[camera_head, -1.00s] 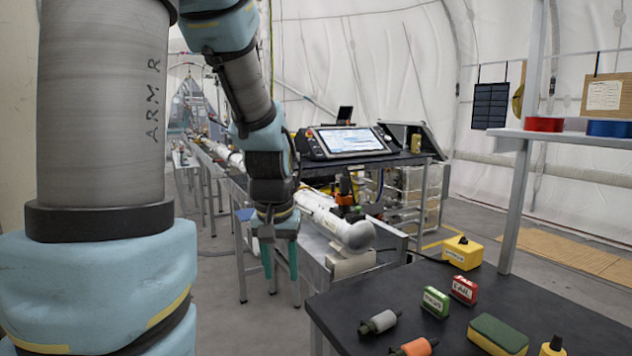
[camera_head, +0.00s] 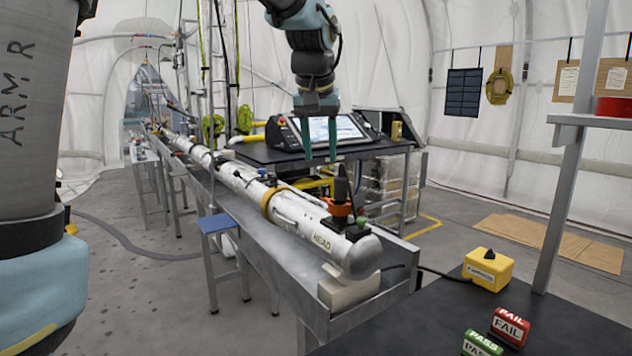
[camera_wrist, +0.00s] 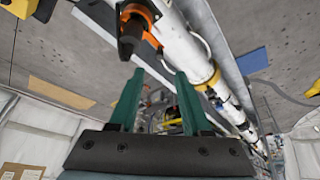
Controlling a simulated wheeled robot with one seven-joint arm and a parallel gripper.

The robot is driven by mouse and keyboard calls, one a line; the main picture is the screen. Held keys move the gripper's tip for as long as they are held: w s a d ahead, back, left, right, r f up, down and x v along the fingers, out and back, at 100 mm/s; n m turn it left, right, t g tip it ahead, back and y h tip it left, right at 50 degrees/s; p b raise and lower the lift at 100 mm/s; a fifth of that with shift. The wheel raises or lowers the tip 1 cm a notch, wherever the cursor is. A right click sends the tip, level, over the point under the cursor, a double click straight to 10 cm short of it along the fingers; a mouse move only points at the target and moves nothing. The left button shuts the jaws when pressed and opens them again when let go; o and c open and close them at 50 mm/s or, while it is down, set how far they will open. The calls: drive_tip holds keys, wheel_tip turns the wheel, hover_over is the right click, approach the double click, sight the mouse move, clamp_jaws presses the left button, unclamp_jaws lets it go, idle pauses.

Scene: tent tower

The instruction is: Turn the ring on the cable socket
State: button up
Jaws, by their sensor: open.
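The cable socket with its orange ring (camera_head: 340,208) sits on top of the white tube (camera_head: 290,215), close to its rounded end marked HEAD. A dark plug stands up from the ring. In the wrist view the orange ring (camera_wrist: 140,14) is near the top, left of the tube, with the dark plug in front of it. My gripper (camera_head: 320,155) hangs in the air above and slightly left of the socket, fingers pointing down, apart from it. Its two green fingers (camera_wrist: 158,100) are spread, with nothing between them. The ring's far side is hidden.
A dark bench with a tilted screen (camera_head: 330,130) stands behind the tube. A dark table at the lower right holds a yellow box (camera_head: 488,270), a red FAIL block (camera_head: 509,327) and a green PASS block (camera_head: 481,344). A small blue-topped stool (camera_head: 217,223) stands left of the tube's trough.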

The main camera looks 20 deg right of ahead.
sight(323, 186)
drive_tip(key=p+x, duration=0.1)
drive_tip(key=x, duration=0.7)
drive_tip(key=shift+f, duration=0.4)
clamp_jaws()
